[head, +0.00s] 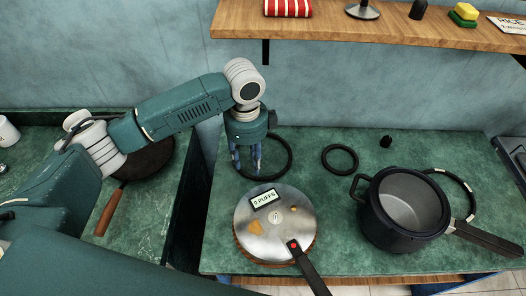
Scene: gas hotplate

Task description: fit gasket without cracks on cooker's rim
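My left gripper (247,168) points down over the green counter with its fingers apart. It is at the left side of a large plain black ring (291,155), hiding part of it; I cannot tell whether it touches the ring. A smaller black ring (340,174) lies to the right. A third ring (461,182), black with light marks, lies partly hidden behind the cooker. The dark cooker pot (404,203) is open and empty, its rim bare, with a long handle at right. The round metal lid (262,240) lies in front, with a "0 PUFFS" display. My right gripper is not in view.
A small black knob-like piece (386,141) lies behind the pot. A wooden shelf (350,29) hangs above the counter. A dark pan (148,160) is on the left counter, across a gap. The green counter (330,205) is clear between lid and pot.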

